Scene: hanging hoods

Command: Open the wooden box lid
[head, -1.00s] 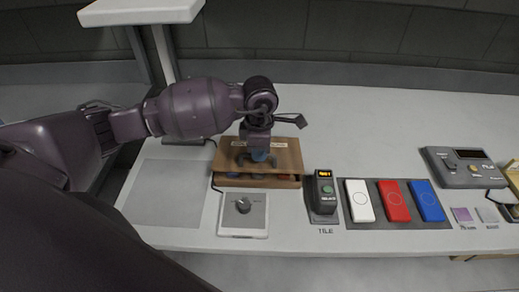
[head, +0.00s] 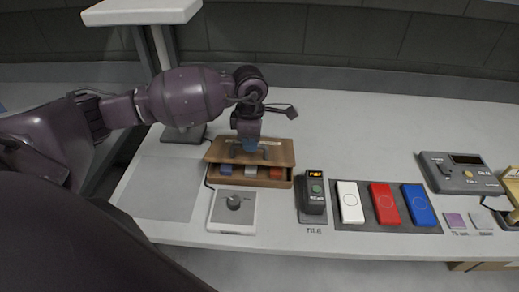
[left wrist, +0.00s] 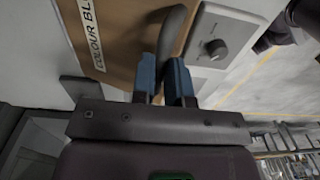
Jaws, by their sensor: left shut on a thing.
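The wooden box (head: 284,184) stands on the table at the middle of the head view. My right gripper is not in view.
A grey panel with a dial (head: 233,208) stands just in front of the box. A dark device with a lit display (head: 313,195) is to its right, then white, red and blue tiles (head: 384,205). The table behind the box is clear.

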